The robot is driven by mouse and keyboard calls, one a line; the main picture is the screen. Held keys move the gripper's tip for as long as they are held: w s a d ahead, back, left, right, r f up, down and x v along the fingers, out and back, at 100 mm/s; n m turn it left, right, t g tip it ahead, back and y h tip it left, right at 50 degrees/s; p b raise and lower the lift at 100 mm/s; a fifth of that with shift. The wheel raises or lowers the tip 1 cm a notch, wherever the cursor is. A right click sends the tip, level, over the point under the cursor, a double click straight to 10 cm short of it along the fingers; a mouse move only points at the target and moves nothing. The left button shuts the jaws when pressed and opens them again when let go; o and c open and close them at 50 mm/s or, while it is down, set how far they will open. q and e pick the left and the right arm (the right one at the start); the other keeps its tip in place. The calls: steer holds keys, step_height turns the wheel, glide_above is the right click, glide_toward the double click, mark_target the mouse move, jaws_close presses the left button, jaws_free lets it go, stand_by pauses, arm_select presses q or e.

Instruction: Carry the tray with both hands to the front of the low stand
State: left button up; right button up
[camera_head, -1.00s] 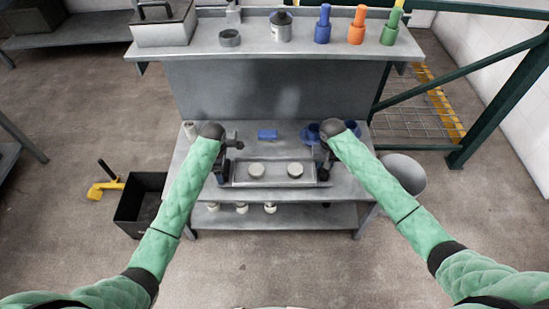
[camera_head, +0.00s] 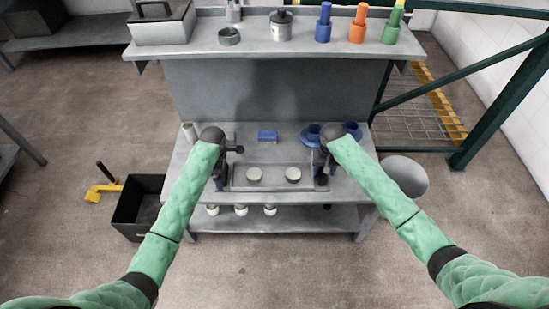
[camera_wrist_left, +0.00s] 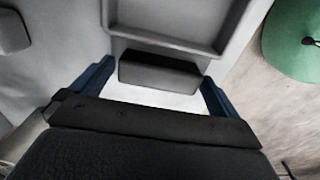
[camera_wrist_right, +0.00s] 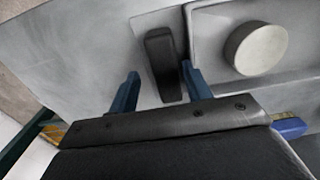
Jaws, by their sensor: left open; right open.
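The grey tray (camera_head: 273,187) lies on the grey bench top. It carries two pale round pieces, the left one (camera_head: 254,174) and the right one (camera_head: 293,174). My left gripper (camera_head: 220,180) is at the tray's left end. In the left wrist view its open blue fingers stand either side of the dark handle block (camera_wrist_left: 160,73), with visible gaps. My right gripper (camera_head: 321,180) is at the right end. In the right wrist view its open fingers (camera_wrist_right: 160,88) point toward the other dark handle (camera_wrist_right: 161,55), which lies between their lines. Neither gripper is closed on its handle.
The upper shelf (camera_head: 265,49) holds a toolbox, cans and coloured bottles. A grey bucket (camera_head: 405,175) stands right, a black bin (camera_head: 137,207) left. The floor in front is clear.

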arm_select(q)
step_height(320, 180, up, 12)
arm_select(e)
step_height(320, 180, up, 12)
stand_by(0.9)
arm_select(q)
steer(key=shift+f, duration=0.1)
stand_by(0.4)
